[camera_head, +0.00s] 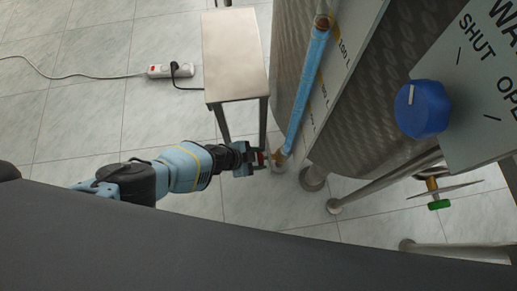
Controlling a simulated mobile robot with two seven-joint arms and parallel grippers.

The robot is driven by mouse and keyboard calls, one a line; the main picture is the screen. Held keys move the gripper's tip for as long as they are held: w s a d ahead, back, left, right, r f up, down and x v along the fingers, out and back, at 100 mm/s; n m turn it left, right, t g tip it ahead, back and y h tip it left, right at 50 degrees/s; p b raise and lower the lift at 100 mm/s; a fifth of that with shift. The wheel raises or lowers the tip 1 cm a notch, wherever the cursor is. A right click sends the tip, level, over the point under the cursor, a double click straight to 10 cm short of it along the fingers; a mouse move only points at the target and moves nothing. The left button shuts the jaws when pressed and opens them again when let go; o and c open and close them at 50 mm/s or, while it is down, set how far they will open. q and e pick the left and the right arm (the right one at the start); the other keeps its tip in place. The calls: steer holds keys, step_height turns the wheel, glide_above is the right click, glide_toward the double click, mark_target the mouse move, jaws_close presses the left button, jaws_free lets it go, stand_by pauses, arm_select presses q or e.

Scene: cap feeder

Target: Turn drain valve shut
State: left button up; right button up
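My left gripper (256,159) is low beside the foot of the blue sight tube, at its brass lower fitting (279,158). A small red part shows at the fingertips; whether the fingers touch or grip it is too small to tell. No label for a drain valve can be read. A brass valve with a green end (438,204) sits under the tank at the right. A blue knob (422,109) with a white mark stands on a panel (480,80) lettered SHUT and OPEN. My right gripper is not in view.
The blue sight tube (307,88) runs up the tank (370,120) beside a litre scale. A small metal table (236,55) stands just beyond my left gripper. A power strip (170,71) with cables lies on the tiles. Tank legs (378,187) stand at the right. Floor at the left is free.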

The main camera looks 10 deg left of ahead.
arm_select(q)
steer(key=o, duration=0.4)
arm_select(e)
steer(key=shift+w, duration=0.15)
arm_select(q)
steer(key=p+v, duration=0.5)
steer(key=v, duration=0.2)
steer(key=shift+a+r+p, duration=0.25)
steer(key=shift+p, duration=0.1)
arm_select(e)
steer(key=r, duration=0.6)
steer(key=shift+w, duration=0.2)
arm_select(q)
steer(key=shift+s, duration=0.1)
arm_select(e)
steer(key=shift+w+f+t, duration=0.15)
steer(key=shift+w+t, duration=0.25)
